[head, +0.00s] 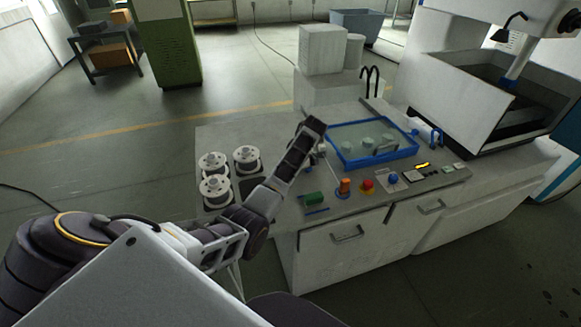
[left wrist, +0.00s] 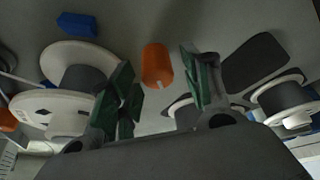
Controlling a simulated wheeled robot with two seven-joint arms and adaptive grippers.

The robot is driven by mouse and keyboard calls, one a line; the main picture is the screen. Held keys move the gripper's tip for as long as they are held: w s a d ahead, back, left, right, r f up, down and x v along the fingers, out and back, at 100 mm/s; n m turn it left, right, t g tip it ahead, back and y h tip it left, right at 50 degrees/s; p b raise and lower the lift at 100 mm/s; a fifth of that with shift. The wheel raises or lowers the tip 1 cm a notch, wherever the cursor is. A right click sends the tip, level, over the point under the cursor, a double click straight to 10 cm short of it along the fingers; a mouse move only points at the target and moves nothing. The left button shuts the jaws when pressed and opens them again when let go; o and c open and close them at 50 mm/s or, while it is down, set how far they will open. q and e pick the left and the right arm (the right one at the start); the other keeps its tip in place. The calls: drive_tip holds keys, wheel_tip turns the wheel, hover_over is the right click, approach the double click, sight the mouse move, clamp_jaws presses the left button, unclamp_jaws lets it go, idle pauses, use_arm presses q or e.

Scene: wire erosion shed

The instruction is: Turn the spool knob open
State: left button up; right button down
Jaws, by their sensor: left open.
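An orange cylinder (left wrist: 157,66) with a white mark on its lower edge lies between my open fingers in the left wrist view; it looks like the knob. A standing orange cylinder (head: 345,187) on the bench front in the head view may be the same piece. My left gripper (left wrist: 155,62) has green-padded fingers spread to both sides of the cylinder, with visible gaps; I see no contact. In the head view my dark wrist reaches over the bench and largely hides the fingers. My right gripper is not in view.
White spools (head: 214,188) stand left of my arm. A green block (head: 314,198), a red button (head: 367,185) and a blue knob (head: 393,179) sit along the bench front. A blue-rimmed tray (head: 347,160) lies behind. The machine tank (head: 450,82) is at right.

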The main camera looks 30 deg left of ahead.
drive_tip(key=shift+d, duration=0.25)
use_arm(q)
drive_tip(key=shift+m, duration=0.3)
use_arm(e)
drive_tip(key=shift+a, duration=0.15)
